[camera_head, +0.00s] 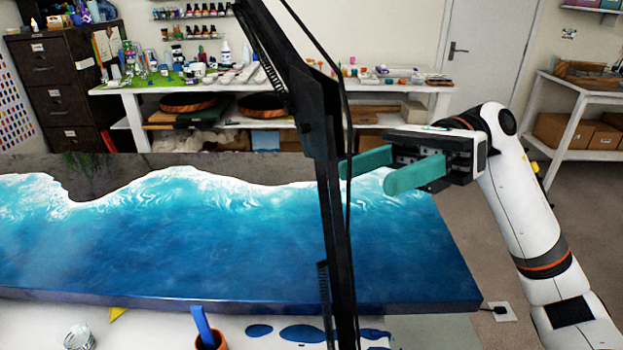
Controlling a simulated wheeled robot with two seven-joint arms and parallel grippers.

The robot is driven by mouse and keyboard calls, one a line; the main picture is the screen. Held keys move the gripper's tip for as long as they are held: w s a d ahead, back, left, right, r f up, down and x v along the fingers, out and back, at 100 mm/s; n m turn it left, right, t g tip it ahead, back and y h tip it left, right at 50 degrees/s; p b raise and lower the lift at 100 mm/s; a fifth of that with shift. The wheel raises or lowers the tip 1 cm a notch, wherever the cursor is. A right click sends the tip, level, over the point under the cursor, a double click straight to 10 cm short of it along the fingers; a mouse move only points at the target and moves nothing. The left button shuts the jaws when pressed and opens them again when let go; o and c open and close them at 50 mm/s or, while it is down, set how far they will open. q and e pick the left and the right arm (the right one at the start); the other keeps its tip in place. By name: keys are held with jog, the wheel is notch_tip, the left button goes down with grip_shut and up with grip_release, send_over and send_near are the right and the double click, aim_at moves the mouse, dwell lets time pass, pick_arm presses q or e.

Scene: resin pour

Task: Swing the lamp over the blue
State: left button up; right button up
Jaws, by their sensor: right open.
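The lamp's black jointed arm (322,125) runs from the top edge to the bottom edge near the middle of the picture, with a thin black cable beside it. Its lamp head is out of view. The blue resin (200,240) covers the front of a wide slab, with white wave patterns along its far edge. My right gripper (366,178) comes in from the right with its two teal fingers apart and nothing seen between them. It is above the slab's right part, just right of the lamp arm. Whether a fingertip touches the arm or cable cannot be told. My left gripper is not in view.
A cup with a blue stick (208,338) and a small metal tin (78,338) stand at the front, near blue spills (302,333). A white workbench (290,85) with bottles is behind, beside a dark cabinet (58,85). A shelf (580,95) with boxes stands right.

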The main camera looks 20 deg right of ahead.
aim_at(321, 192)
jog(key=p+x, duration=0.1)
jog(key=x, duration=0.3)
jog(key=shift+r, duration=0.15)
jog(key=p+x, duration=0.1)
jog(key=x, duration=0.2)
jog(key=shift+w+a, duration=0.1)
jog(key=shift+a, duration=0.15)
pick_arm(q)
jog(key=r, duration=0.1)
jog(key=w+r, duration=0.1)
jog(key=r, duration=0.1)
pick_arm(e)
jog(key=shift+a+f, duration=0.25)
jog(key=shift+a, duration=0.2)
